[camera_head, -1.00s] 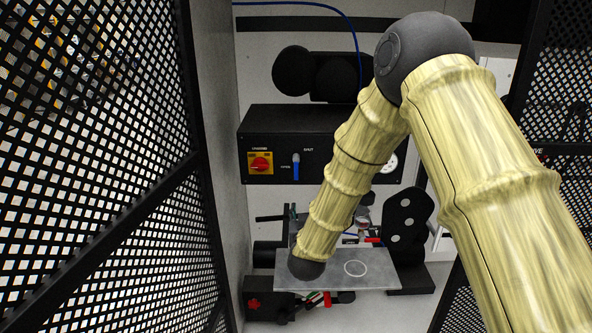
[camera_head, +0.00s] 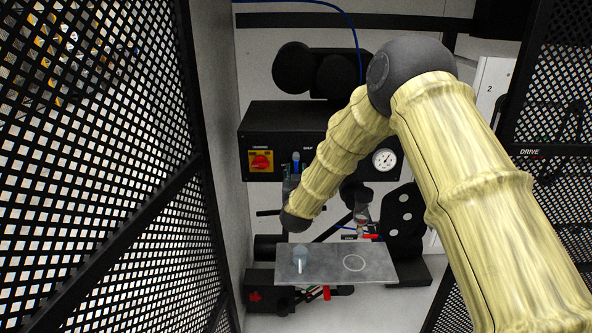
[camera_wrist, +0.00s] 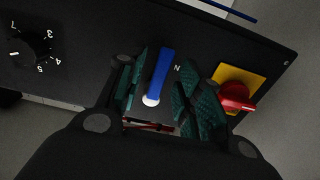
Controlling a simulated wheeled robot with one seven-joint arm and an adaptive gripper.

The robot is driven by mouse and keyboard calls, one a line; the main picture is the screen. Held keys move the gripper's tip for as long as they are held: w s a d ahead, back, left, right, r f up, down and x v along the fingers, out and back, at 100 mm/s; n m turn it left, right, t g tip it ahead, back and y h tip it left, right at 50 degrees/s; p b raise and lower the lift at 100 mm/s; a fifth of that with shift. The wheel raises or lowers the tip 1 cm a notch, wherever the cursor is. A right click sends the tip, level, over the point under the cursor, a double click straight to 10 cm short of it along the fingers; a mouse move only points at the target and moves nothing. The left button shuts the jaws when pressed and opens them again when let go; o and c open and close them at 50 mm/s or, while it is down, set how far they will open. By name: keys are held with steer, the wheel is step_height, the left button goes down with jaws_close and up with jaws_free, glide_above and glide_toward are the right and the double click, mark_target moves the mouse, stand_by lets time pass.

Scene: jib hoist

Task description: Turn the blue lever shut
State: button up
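The blue lever (camera_head: 296,168) hangs from a pale pivot on the front of the black control box (camera_head: 330,122), right of the red switch. In the wrist view the lever (camera_wrist: 162,72) lies between the two green-padded fingers of my gripper (camera_wrist: 165,82). The fingers stand apart on either side of it, with visible gaps, so my gripper is open around the lever. In the head view my gripper (camera_head: 291,178) is small and partly hidden behind my wrist. The SHUT label is partly covered.
A red rotary switch (camera_head: 261,162) on a yellow plate sits close left of the lever. A dial gauge (camera_head: 384,160) is at the box's right. A grey plate (camera_head: 330,266) below bears a small grey-blue object (camera_head: 300,254). Mesh panels (camera_head: 110,170) stand at both sides.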

steer(key=shift+w, duration=0.55)
jaws_close()
